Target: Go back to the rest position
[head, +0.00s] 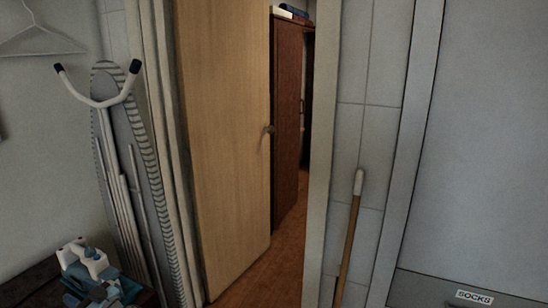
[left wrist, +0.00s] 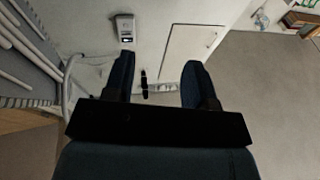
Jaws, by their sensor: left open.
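My left gripper (left wrist: 159,62) shows in the left wrist view. Its two dark blue fingers stand well apart, and nothing is between them in its grasp. Behind them are a pale wall or panel and some small dark fittings. I cannot make out either gripper clearly in the head view. My right gripper is in neither view.
In the head view, a wooden door (head: 222,130) stands ajar by a doorway. A folded ironing board (head: 140,180) leans at the left, near a blue and white appliance (head: 92,275). A wooden-handled pole (head: 347,245) stands at the right, beside a drawer labelled "SOCKS" (head: 474,297).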

